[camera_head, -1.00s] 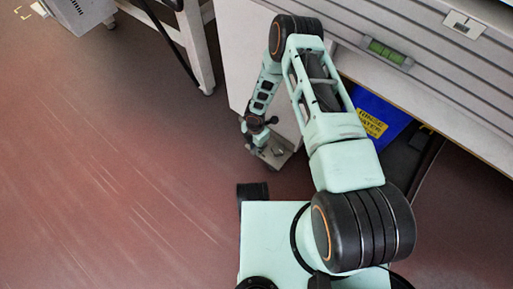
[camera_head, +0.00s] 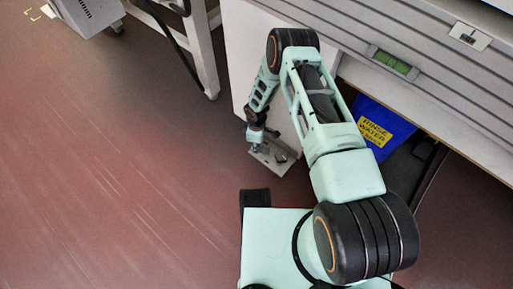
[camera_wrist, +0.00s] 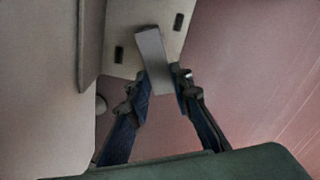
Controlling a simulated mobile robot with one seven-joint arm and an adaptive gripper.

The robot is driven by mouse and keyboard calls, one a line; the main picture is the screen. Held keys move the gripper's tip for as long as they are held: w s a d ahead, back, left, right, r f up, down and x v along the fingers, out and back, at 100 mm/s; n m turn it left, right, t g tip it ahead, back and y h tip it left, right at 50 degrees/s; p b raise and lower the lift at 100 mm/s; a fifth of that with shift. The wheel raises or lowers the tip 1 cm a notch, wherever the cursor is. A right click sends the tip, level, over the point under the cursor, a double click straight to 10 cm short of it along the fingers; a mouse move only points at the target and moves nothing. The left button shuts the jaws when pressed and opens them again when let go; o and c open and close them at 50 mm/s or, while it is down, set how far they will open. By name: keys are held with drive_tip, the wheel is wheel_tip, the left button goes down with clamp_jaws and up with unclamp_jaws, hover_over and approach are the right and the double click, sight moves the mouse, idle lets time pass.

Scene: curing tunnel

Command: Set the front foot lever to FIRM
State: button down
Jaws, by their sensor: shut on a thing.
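The front foot lever shows in the wrist view as a flat grey bar (camera_wrist: 153,60) standing out from a pale foot plate (camera_wrist: 150,17) with dark slots. My gripper (camera_wrist: 163,92) has one finger on each side of the bar and is shut on its near part. In the head view, my gripper (camera_head: 256,140) is low, at the pale foot plate (camera_head: 270,160) beside the cabinet's lower corner. My wrist hides most of the lever there. I cannot read any FIRM marking in either view.
A spirit level (camera_head: 393,62) is on the machine's side panel. A white table leg (camera_head: 203,60) and a grey box (camera_head: 88,14) are at upper left. The red floor at left is clear.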

drive_tip(key=m, duration=0.1)
drive_tip(key=w+m, duration=0.1)
drive_tip(key=m, duration=0.1)
drive_tip(key=shift+w+d, duration=0.15)
drive_tip(key=shift+d, duration=0.05)
drive_tip(key=shift+w+d+m, duration=0.1)
drive_tip(key=shift+w+m, duration=0.1)
drive_tip(key=shift+m, duration=0.45)
drive_tip(key=shift+w+d+m, duration=0.1)
drive_tip(key=shift+w+m, duration=0.05)
drive_tip(key=shift+m, duration=0.5)
drive_tip(key=c, duration=1.7)
unclamp_jaws()
wheel_tip(320, 180, up, 12)
